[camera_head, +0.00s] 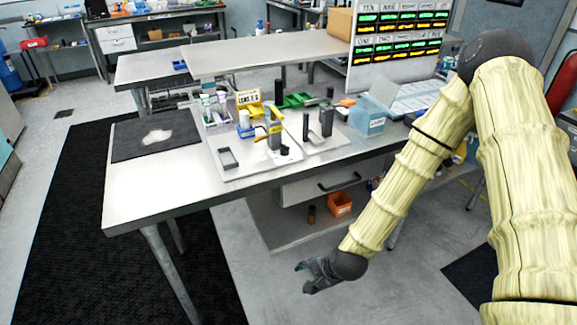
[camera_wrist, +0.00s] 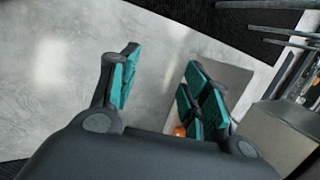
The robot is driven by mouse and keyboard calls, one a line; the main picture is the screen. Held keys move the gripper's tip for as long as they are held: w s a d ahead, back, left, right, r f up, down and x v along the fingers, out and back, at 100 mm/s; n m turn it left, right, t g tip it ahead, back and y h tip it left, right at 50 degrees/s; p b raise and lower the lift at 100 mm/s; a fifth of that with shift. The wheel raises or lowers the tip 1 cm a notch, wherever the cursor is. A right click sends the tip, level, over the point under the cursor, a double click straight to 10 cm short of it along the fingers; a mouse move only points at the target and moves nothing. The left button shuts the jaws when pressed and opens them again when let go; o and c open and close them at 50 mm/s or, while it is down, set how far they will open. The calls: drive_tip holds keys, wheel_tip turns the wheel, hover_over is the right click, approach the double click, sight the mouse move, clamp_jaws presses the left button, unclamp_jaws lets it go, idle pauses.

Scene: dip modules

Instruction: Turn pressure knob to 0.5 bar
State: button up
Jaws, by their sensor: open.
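No pressure knob can be made out in either view; it may be too small or hidden. My gripper (camera_head: 312,274) hangs low in front of the workbench, below the height of its top, at the end of my arm. In the wrist view my gripper (camera_wrist: 160,90) is open, with teal finger pads apart and nothing between them. The workbench top (camera_head: 150,195) holds a white board (camera_head: 232,171) with a black and yellow device (camera_head: 273,130), and a second board with a dark upright device (camera_head: 326,118).
A dark mat (camera_head: 150,149) lies on the bench's left. A clear blue bin (camera_head: 367,118) and a green bin (camera_head: 295,100) stand further right and back. An orange bin (camera_head: 340,205) sits on the lower shelf near a drawer (camera_head: 320,187). The floor left of my gripper is clear.

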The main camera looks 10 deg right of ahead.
drive_tip(key=w+r+m+t+y+b, duration=0.2)
drive_tip(key=w+r+m+t+b, duration=0.2)
drive_tip(key=w+r+m, duration=0.65)
drive_tip(key=m+t+b, duration=0.3)
drive_tip(key=m+t, duration=0.1)
drive_tip(key=m, duration=0.2)
approach(288, 147)
drive_tip(key=shift+n+g+y, duration=0.35)
drive_tip(key=shift+g+y, duration=0.05)
drive_tip(key=shift+w+d+p+x, duration=0.15)
drive_tip(key=shift+p+x, duration=0.15)
drive_tip(key=shift+x, duration=2.15)
drive_tip(key=shift+w+d+p+x, duration=0.15)
drive_tip(key=shift+p+x, duration=0.1)
drive_tip(key=shift+x, duration=2.2)
drive_tip(key=shift+r, duration=0.1)
drive_tip(key=c, duration=1)
